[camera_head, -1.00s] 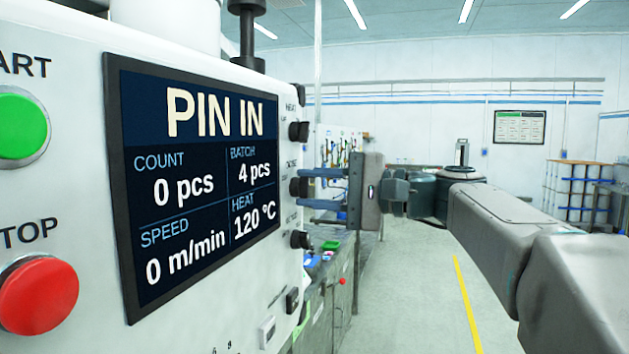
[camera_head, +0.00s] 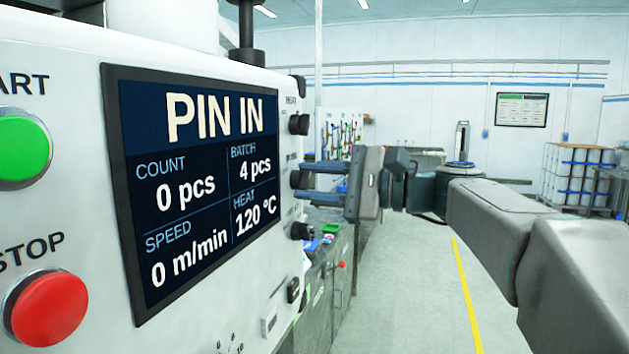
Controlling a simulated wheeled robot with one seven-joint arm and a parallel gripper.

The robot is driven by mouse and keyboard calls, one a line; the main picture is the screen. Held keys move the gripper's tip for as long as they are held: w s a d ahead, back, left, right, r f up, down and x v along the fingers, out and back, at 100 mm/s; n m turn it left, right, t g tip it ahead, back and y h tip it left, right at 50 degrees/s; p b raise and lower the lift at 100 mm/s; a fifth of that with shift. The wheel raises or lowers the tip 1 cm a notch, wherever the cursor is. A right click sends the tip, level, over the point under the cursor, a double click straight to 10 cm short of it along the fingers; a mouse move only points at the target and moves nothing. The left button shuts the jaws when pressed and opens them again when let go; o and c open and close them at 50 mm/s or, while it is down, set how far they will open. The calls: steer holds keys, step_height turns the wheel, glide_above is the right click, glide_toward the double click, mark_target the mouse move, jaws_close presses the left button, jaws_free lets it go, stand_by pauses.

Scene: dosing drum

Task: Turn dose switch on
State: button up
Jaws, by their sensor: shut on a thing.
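The upper knob (camera_head: 299,124), under a HEAT label, and the lower knob (camera_head: 300,231) stand free of the fingers. The screen (camera_head: 195,190) reads PIN IN, count 0 pcs, batch 4 pcs, speed 0 m/min, heat 120 °C.
A green button (camera_head: 20,147) and a red stop button (camera_head: 48,308) sit on the panel's left. Small switches (camera_head: 293,290) are low on the panel. A grey bench (camera_head: 335,270) stands behind. Open floor (camera_head: 415,290) lies to the right.

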steer(key=o, duration=1)
steer(key=shift+c, duration=0.2)
steer(key=b+v, duration=0.3)
steer(key=v, duration=1.1)
steer(key=shift+w, duration=0.1)
